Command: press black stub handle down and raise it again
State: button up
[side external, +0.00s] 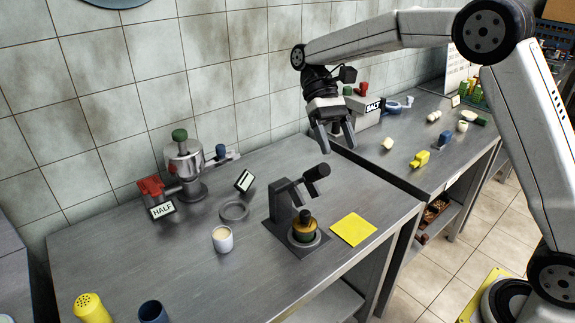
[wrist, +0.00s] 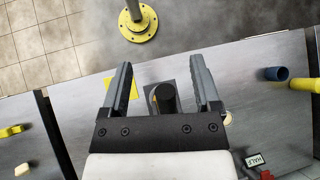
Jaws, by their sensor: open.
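A dark lever press (side external: 281,206) stands on the near steel table, its arm raised at a slant. The black stub handle (side external: 316,172) sits at the arm's upper end. A brass-coloured piece with a dark top (side external: 305,229) stands on the press base below the arm. My gripper (side external: 336,143) is open and empty, above and slightly right of the handle, apart from it. In the wrist view the handle (wrist: 165,98) shows between the two spread fingers of my gripper (wrist: 160,68), nearer the right one, and partly covers the brass-coloured piece.
A yellow square (side external: 354,229) lies right of the press. A white cup (side external: 222,239) and a grey ring (side external: 234,211) are left of it. A gap separates the second table.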

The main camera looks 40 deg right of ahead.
jog(key=s+r, duration=0.4)
jog(key=s, duration=0.5)
jog(key=shift+d, duration=0.3)
jog(key=shift+w+f, duration=0.15)
jog(key=shift+f, duration=0.05)
jog(key=c, duration=0.8)
jog(key=shift+w+d+f+m+y, duration=0.15)
jog(key=shift+f+m+y, duration=0.15)
jog(key=shift+m, duration=0.2)
grip_shut()
jog(key=w+d+f+m+t+y, duration=0.3)
jog(key=f+m+y, duration=0.3)
jog(key=m, duration=0.6)
jog(key=w+d+f+m+t+y, duration=0.4)
jog(key=w+d+f+m+y, duration=0.1)
jog(key=f+m, duration=0.5)
jog(key=d+m+y, duration=0.1)
jog(key=m+y, duration=0.1)
jog(key=shift+w+f+y, duration=0.2)
jog(key=shift+w+y, duration=0.1)
